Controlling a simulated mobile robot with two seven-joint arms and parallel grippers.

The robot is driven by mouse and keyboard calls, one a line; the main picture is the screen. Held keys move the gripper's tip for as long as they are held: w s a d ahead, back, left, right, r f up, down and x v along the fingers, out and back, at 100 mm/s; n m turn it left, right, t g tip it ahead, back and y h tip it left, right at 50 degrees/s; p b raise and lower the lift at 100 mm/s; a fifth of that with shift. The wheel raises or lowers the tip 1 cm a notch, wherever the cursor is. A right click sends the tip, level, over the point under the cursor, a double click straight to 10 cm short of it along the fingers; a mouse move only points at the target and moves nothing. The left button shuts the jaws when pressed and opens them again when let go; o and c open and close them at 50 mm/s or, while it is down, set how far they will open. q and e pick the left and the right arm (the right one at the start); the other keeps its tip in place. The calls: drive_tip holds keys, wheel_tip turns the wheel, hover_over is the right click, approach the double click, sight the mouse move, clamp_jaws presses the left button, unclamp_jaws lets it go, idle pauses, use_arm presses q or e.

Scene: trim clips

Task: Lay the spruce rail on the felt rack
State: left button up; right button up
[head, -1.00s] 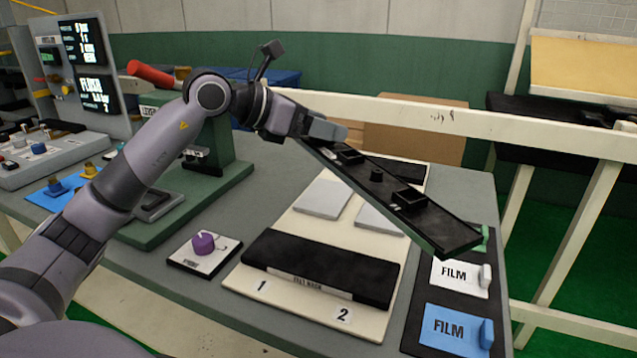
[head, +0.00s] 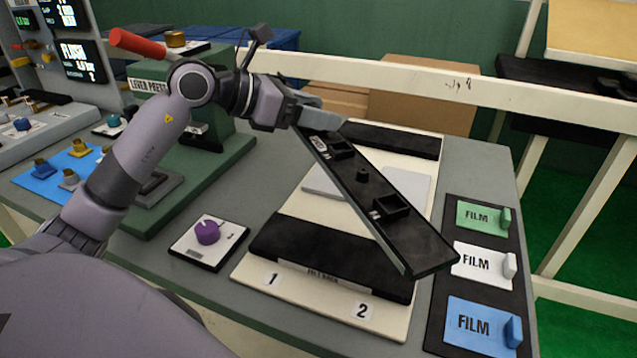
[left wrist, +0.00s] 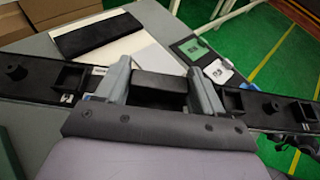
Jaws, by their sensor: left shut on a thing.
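The spruce rail (head: 371,193) is a long, very dark bar with square sockets and a small round knob along its top. My left gripper (head: 320,118) is shut on it, and the rail slants down to the right in the head view. It also shows across the left wrist view (left wrist: 40,82), between the two fingers (left wrist: 160,85). The felt rack (head: 300,238) is a cream board with black felt strips at front and back; a label is on the front strip. The rail's near end overlaps the front strip's right end in the picture and hides part of it. My right gripper is out of view.
Several film pads, green (head: 482,216), white (head: 480,264) and blue (head: 482,325), stand right of the rack. A purple knob box (head: 208,235) is left of it. A green lever press (head: 190,160) stands behind my left arm. A cream railing (head: 440,86) runs behind.

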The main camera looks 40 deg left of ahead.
use_arm(q)
wheel_tip(320, 180, down, 16)
drive_tip(key=shift+r, duration=0.25)
drive_tip(key=shift+f, duration=0.1)
drive_tip(key=o, duration=1.3)
drive_tip(key=shift+f, duration=0.1)
drive_tip(key=shift+c, duration=0.2)
drive_tip(key=b+v, duration=0.2)
drive_tip(key=v, duration=1)
drive_tip(key=shift+r, duration=0.25)
